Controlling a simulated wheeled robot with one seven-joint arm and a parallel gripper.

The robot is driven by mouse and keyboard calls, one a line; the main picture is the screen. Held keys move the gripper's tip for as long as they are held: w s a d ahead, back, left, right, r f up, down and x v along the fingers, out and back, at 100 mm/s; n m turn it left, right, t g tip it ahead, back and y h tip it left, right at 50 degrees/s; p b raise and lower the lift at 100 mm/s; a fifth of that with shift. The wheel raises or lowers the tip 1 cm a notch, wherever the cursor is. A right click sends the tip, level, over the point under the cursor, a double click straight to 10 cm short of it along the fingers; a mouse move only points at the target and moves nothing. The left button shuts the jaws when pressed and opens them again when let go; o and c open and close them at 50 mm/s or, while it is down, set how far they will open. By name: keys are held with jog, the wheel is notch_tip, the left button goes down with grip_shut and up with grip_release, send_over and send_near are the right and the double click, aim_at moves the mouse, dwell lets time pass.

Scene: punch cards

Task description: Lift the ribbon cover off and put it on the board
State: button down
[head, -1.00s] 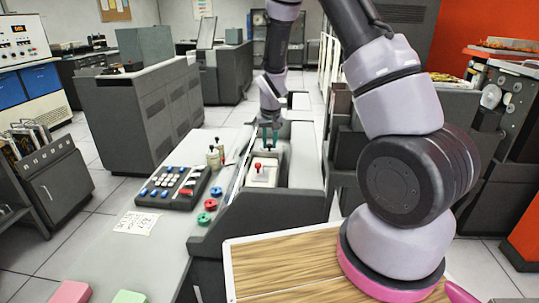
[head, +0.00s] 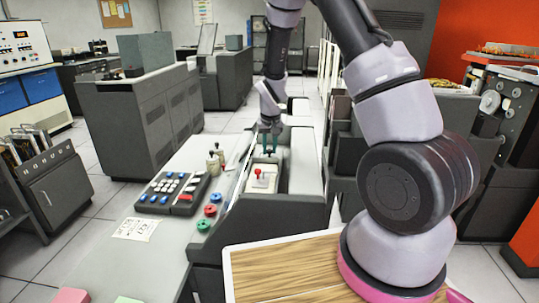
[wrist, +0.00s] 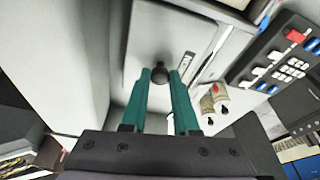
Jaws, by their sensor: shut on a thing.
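The ribbon cover (wrist: 168,30) is a flat light-grey plate with a small black knob (wrist: 160,75), seen in the wrist view. My gripper (wrist: 160,73) has teal fingers that are shut on this knob, one finger on each side. In the head view my gripper (head: 267,148) is at the far part of the grey machine, just beyond a red-knobbed white part in its opening. I cannot tell there whether the cover rests or hangs clear. The wooden board (head: 285,268), with a pale rim, lies at the bottom middle, close to my arm's base.
A dark keypad (head: 173,193), a paper sheet (head: 136,228), and red, blue and green round pieces (head: 210,211) lie on the desk left of the machine. The board's visible top is clear.

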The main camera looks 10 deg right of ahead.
aim_at(270, 150)
notch_tip(270, 150, up, 14)
dwell(0.9)
dwell(0.4)
